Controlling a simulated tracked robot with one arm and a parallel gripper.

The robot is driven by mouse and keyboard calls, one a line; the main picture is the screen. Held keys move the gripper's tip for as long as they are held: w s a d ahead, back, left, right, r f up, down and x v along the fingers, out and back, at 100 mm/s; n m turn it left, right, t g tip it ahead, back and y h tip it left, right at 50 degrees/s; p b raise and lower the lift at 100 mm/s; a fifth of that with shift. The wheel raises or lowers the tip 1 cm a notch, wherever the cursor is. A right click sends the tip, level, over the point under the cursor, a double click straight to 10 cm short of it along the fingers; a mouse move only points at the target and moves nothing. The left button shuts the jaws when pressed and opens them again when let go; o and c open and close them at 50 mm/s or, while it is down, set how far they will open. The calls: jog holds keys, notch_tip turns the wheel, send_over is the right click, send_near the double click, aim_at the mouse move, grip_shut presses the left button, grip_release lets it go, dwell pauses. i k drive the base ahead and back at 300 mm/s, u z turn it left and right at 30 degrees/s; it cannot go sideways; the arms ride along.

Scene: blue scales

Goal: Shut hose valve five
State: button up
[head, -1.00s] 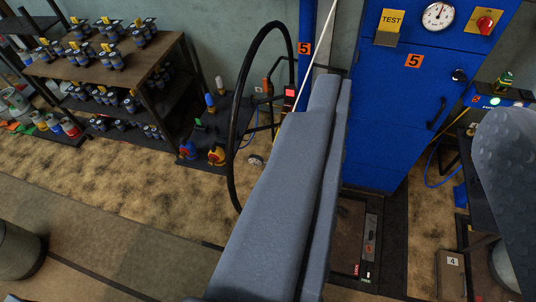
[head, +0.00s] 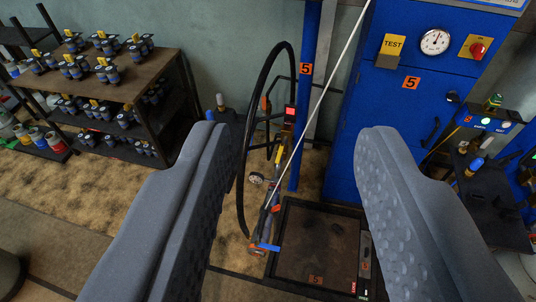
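A black hose (head: 241,165) loops beside a blue post (head: 311,35) that bears an orange "5" label (head: 306,69). Low on the hose is a fitting (head: 259,251) with orange parts and a short blue piece (head: 269,247), perhaps the valve lever. It lies near the floor, at the left edge of the floor platform. I cannot tell whether the valve is open or shut. My gripper (head: 292,135) has two grey, dimpled fingers spread wide, with nothing between them. The fitting shows in the gap, beyond the fingers and closer to the left one.
A blue cabinet (head: 400,120) marked "5" stands at the back right. A dark floor platform (head: 318,245) lies before it. A device with a red screen (head: 291,113) and a round gauge (head: 256,178) are near the hose. A thin pale rod (head: 322,96) slants across. Shelves (head: 155,62) stand left.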

aim_at(279, 156)
jog(key=u, duration=0.05)
jog(key=i, duration=1)
jog(key=z, duration=0.05)
